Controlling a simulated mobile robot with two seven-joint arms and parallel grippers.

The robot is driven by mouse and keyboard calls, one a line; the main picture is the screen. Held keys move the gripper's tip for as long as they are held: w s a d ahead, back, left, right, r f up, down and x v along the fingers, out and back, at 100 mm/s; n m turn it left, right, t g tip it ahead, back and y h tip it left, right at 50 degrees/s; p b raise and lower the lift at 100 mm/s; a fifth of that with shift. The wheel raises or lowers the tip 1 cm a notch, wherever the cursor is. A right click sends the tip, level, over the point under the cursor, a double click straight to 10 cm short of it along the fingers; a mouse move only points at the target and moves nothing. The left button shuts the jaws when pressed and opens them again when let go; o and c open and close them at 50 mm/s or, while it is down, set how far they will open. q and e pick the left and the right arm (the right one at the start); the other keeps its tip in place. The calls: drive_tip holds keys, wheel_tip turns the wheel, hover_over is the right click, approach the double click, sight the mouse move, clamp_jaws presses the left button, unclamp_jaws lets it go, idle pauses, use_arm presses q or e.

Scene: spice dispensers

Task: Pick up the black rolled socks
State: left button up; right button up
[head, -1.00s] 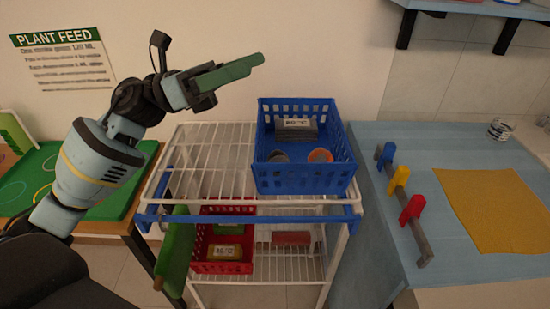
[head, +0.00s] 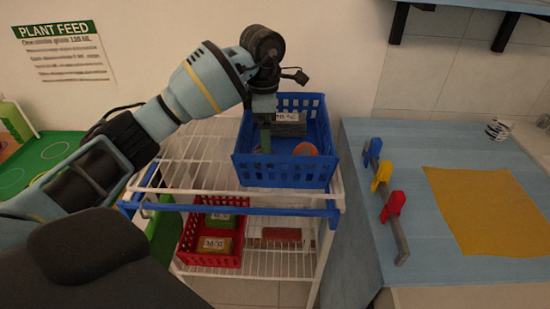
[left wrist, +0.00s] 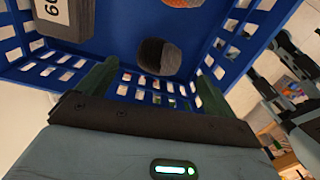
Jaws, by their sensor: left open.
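The dark rolled socks (left wrist: 158,57) stand as a dark grey roll inside the blue basket (left wrist: 225,62), near its wall. In the head view my left gripper (head: 265,148) points down into the blue basket (head: 285,174) and mostly hides the dark roll. In the left wrist view my left gripper (left wrist: 155,84) is open and empty. Its two green fingers are spread either side of the dark roll's line, and the roll shows just beyond the fingertips, not clasped.
An orange-topped roll (head: 305,149) and a grey labelled item (head: 289,129) share the basket. The basket sits on a white wire rack (head: 185,160); a red basket (head: 210,259) is below. A blue table (head: 400,134) with coloured pegs stands at right.

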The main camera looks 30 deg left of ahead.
use_arm(q)
drive_tip(key=shift+s+a+f, duration=0.1)
drive_tip(key=shift+a+f, duration=0.05)
drive_tip(key=shift+f, duration=1.85)
drive_tip(key=shift+s+a+f, duration=0.1)
drive_tip(key=shift+f, duration=1.85)
drive_tip(key=shift+c, duration=0.4)
drive_tip(key=c, duration=1)
